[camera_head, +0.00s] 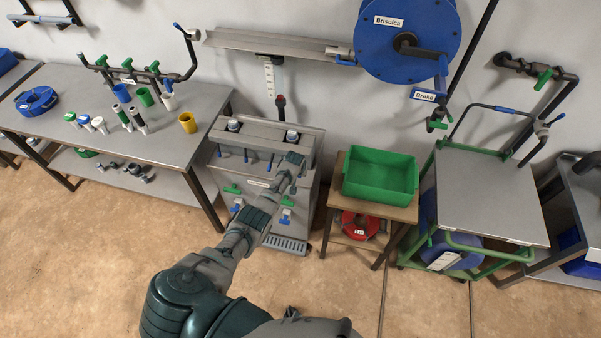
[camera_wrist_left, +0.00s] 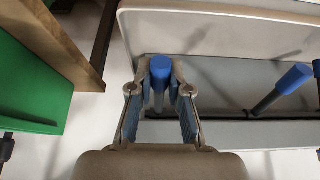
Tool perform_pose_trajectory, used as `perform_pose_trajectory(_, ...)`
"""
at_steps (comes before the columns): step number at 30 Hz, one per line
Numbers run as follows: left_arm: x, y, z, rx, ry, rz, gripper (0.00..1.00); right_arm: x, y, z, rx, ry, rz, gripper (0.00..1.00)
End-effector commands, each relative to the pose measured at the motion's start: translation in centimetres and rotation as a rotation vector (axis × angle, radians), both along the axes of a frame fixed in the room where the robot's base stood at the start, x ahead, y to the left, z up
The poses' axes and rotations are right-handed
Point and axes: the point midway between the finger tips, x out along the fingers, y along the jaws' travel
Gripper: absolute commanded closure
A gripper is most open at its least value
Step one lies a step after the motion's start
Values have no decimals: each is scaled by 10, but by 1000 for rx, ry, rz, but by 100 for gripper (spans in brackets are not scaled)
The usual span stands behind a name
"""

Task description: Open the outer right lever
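The manifold (camera_head: 228,173) is a grey metal cabinet with a row of blue-handled levers along its upper front. My left gripper (camera_head: 294,172) is at the right end of that row, and its body hides much of the lever there. In the left wrist view, the outer right lever (camera_wrist_left: 160,69) has a blue handle and stands between the two fingertips of my left gripper (camera_wrist_left: 161,82). The fingers appear closed against both sides of the handle. A neighbouring blue lever (camera_wrist_left: 291,79) stands apart to the right. My right gripper is in neither view.
A green bin (camera_head: 380,176) on a wooden stand is close to the right of the manifold; it also shows in the wrist view (camera_wrist_left: 30,85). Green and blue valves (camera_head: 286,216) sit on the cabinet front. A workbench (camera_head: 70,80) stands to the left.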

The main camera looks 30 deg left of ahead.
Motion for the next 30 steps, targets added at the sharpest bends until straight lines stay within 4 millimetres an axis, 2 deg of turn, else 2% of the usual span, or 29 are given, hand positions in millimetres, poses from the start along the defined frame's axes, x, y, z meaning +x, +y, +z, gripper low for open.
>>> perform_pose_trajectory(1, -1, 1, 0, 0, 3, 0, 73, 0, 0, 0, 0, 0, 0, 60)
perform_pose_trajectory(3, -1, 1, 0, 1, 1, 0, 56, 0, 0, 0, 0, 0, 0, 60)
perform_pose_trajectory(17, -1, 0, 6, 1, -4, 0, 56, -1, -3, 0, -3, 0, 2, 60)
perform_pose_trajectory(23, -11, -2, 26, 2, -5, -1, 56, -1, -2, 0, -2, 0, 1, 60)
perform_pose_trajectory(30, -29, -6, 65, 1, -5, 0, 56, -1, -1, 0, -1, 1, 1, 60)
